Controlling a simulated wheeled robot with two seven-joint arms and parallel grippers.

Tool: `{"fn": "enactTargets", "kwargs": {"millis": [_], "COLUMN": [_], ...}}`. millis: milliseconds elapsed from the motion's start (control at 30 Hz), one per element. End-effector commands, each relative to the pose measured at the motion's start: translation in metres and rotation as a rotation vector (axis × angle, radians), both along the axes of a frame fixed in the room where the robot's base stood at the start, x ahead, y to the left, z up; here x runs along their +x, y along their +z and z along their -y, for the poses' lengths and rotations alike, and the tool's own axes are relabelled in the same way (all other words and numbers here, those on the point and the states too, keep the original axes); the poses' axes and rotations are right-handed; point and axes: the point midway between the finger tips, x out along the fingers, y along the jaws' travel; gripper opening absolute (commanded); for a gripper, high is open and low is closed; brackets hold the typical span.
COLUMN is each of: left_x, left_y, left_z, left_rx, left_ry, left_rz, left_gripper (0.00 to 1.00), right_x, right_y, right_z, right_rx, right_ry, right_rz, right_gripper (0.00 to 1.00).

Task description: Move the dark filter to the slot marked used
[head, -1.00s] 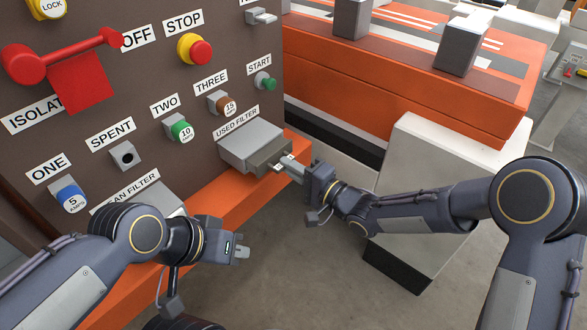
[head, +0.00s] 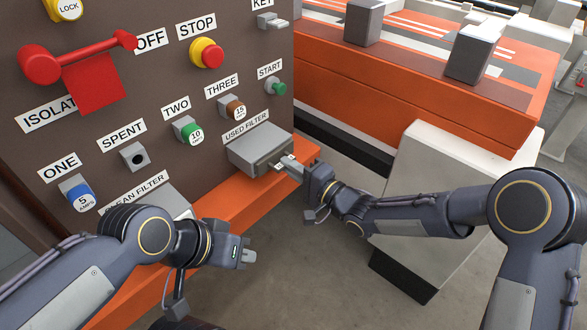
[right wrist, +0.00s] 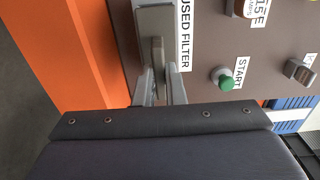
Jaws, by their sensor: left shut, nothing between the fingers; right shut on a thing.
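The grey slot housing labelled USED FILTER (head: 258,140) sticks out from the brown panel, and it also shows in the right wrist view (right wrist: 155,18). The dark filter is mostly inside this housing; its narrow grip (right wrist: 157,58) shows between my fingers in the right wrist view. My right gripper (head: 286,166) is shut on that grip, close in front of the slot. The fingers (right wrist: 160,88) lie on both sides of it. My left gripper (head: 247,257) is shut and empty, low in front of the panel. My left arm partly hides the CLEAN FILTER housing (head: 170,200).
An orange ledge (head: 225,200) runs below the housings. Buttons and a red isolator handle (head: 80,58) are on the panel. A pale block (head: 430,180) stands beside my right forearm, before an orange table (head: 400,90). Open floor lies between my arms.

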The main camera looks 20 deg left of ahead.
Motion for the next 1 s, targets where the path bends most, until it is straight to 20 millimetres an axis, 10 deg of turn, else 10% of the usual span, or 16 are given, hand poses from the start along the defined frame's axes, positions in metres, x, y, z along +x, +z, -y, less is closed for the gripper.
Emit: {"fn": "enactTargets", "kwargs": {"millis": [167, 367, 667, 1000], "left_x": [0.000, 0.000, 0.000, 0.000], "left_y": [0.000, 0.000, 0.001, 0.016], "left_z": [0.000, 0.000, 0.000, 0.000], "left_rx": [0.000, 0.000, 0.000, 0.000], "left_ry": [0.000, 0.000, 0.000, 0.000], "left_rz": [0.000, 0.000, 0.000, 0.000], "left_gripper": [0.00, 0.00, 0.00, 0.00], "right_x": [0.001, 0.001, 0.001, -0.016], "right_y": [0.000, 0.000, 0.000, 0.002], "right_z": [-0.004, -0.004, -0.001, 0.048], "right_rx": [0.001, 0.000, -0.001, 0.000], "right_ry": [0.000, 0.000, -0.001, -0.003], "right_rz": [0.000, 0.000, -0.001, -0.003], "right_gripper": [0.00, 0.35, 0.35, 0.35]}}
